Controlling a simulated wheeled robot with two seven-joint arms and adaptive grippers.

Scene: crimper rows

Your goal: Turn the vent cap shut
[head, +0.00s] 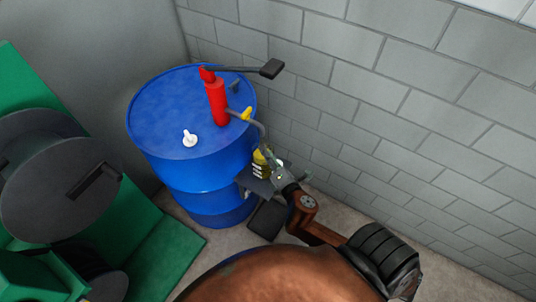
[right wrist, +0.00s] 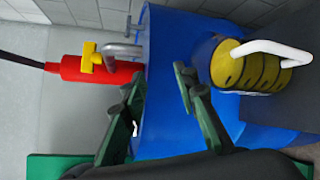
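A small white T-shaped cap (head: 189,138), which looks like the vent cap, stands on the top of the blue drum (head: 205,170). My left gripper is not in view.
A red pump (head: 216,103) with a dark lever and a spout with a yellow handle (head: 246,114) rises from the drum top. A yellow ribbed object with a white handle (right wrist: 255,65) stands near my right gripper. A block wall (head: 370,100) is behind; green machinery (head: 150,255) is left.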

